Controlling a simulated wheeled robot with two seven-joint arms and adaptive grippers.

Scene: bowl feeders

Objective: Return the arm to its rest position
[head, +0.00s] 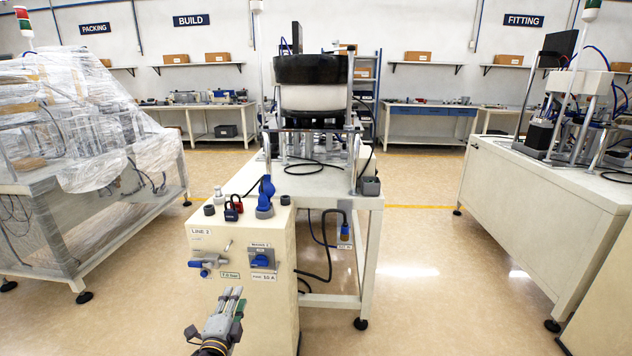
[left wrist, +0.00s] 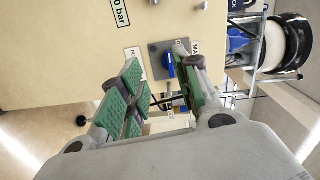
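My left gripper (head: 230,298) is at the bottom of the head view, in front of the lower part of the cream LINE 2 cabinet (head: 225,320). In the left wrist view the left gripper (left wrist: 160,68) has its two green-padded fingers apart, with nothing held between them. A blue rotary switch (left wrist: 168,66) on a grey plate shows through the gap, beyond the fingertips. The same rotary switch (head: 262,259) is on the cabinet front in the head view, above and right of the gripper. My right gripper is not in view.
A blue-handled valve (head: 208,265) sticks out of the cabinet front. A red padlock (head: 238,203), a dark blue padlock (head: 231,212) and a blue fitting (head: 265,197) sit on its top. The bowl feeder (head: 312,85) stands behind.

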